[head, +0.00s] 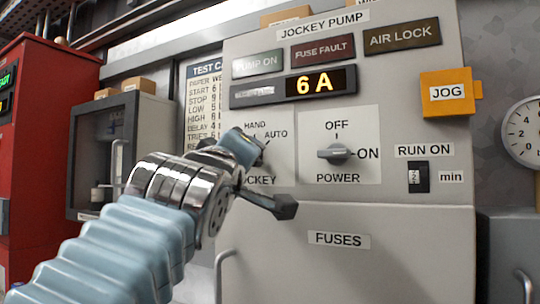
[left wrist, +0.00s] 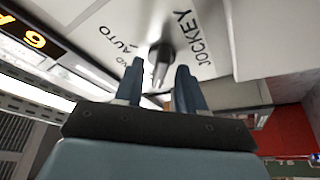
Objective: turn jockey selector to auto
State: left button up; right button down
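The jockey selector knob (left wrist: 160,58) shows in the left wrist view as a metallic knob on the pale panel, beside the words AUTO and JOCKEY. In the head view my left gripper (head: 250,148) is in front of the selector and hides most of it; the HAND and AUTO labels show above and right. In the left wrist view the gripper's two blue-grey fingers (left wrist: 159,76) are apart, one on each side of the knob, with gaps visible. I cannot tell whether either finger touches it, nor the knob's exact setting. My right gripper is not in view.
The power knob (head: 337,153) sits on its plate just right of the selector. An orange JOG box (head: 449,93) sticks out at the right. The FUSES panel (head: 345,265) below is flat.

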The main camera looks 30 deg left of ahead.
pick_arm(q)
grip_shut()
jog(key=shift+a+m+t+h+b, duration=0.2)
jog(key=shift+m+h, duration=1.85)
jog(key=shift+m, duration=2.55)
jog(key=shift+a+m+t+h+b, duration=0.1)
jog(key=shift+m+t+h+b, duration=0.15)
jog(key=shift+m+h, duration=3.1)
jog(key=shift+a+m+t+h+b, duration=0.2)
jog(key=shift+m+h, duration=0.6)
jog(key=shift+m, duration=5.05)
jog(key=shift+f, duration=0.1)
